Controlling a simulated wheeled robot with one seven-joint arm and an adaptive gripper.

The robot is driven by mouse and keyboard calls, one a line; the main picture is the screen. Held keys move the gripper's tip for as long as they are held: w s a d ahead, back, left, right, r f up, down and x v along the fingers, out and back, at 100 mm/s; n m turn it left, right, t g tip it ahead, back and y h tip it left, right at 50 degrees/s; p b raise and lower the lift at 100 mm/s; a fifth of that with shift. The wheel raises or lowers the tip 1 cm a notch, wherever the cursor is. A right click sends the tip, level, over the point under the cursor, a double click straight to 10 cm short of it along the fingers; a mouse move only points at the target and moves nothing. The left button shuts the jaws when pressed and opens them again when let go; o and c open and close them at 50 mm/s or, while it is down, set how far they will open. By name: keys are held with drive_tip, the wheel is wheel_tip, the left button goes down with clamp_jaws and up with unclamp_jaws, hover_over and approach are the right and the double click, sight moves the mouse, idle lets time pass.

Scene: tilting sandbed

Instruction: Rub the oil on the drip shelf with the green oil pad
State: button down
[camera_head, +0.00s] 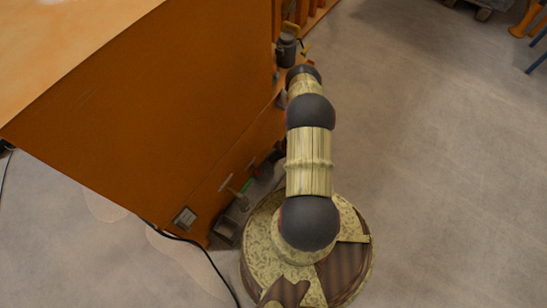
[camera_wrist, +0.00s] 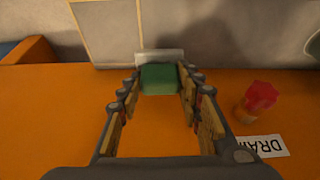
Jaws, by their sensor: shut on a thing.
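In the wrist view, my gripper (camera_wrist: 161,82) has its two fingers on either side of the green oil pad (camera_wrist: 160,80), shut on it. The pad is a green block with a pale grey strip along its far edge. It is over or on an orange surface (camera_wrist: 155,130), which may be the drip shelf; I cannot tell whether it touches. No oil patch can be made out. In the head view, my arm hides the gripper and pad.
A red knob (camera_wrist: 260,97) and a white label reading "DRAI…" (camera_wrist: 265,146) are right of my gripper. A grey wall (camera_wrist: 185,28) lies beyond the surface. In the head view, a large orange cabinet (camera_head: 180,110) stands left of my arm; open floor (camera_head: 440,150) is right.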

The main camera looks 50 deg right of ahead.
drive_tip(key=shift+r+p, duration=0.4)
drive_tip(key=shift+r, duration=0.65)
drive_tip(key=shift+r+p, duration=0.75)
drive_tip(key=shift+r, duration=0.8)
drive_tip(key=shift+s, duration=0.15)
